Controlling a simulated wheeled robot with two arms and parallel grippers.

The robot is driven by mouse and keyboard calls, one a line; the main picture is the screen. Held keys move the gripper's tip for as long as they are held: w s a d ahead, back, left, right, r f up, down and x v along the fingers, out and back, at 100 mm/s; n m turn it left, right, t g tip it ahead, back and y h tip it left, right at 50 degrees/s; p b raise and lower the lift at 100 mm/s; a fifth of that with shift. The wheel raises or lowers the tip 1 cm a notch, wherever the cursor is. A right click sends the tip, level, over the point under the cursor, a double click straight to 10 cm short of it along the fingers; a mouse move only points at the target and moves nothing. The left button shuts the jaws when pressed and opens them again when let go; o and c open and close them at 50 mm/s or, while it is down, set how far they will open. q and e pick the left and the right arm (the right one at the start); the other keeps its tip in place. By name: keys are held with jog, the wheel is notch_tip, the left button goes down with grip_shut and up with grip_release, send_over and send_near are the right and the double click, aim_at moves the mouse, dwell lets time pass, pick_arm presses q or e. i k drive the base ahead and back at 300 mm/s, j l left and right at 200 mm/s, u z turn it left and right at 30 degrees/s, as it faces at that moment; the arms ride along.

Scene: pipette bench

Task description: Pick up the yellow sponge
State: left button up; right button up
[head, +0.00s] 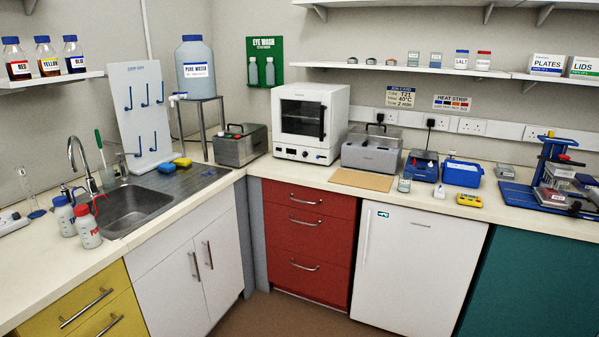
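The yellow sponge (182,162) lies at the back of the sink drainer, in front of the white peg board. A blue sponge (167,168) lies just left of it, touching or nearly touching. Nothing covers the yellow sponge. Neither of my grippers shows in the head view, so I cannot see whether they are open or shut.
A steel sink (135,209) with a tap (81,160) is left of the sponges. Two wash bottles (87,227) stand at its front left. A metal stand (207,122) with a water tank (195,65) and a grey bath (240,147) are to the right.

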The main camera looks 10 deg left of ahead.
aim_at(180, 162)
jog(key=i+u, duration=0.15)
jog(key=i, duration=0.3)
jog(key=i+l+u, duration=0.15)
jog(key=i, duration=0.3)
jog(key=i+l+u, duration=0.15)
jog(key=i, duration=0.25)
jog(key=i+l+u, duration=0.15)
jog(key=i, duration=0.3)
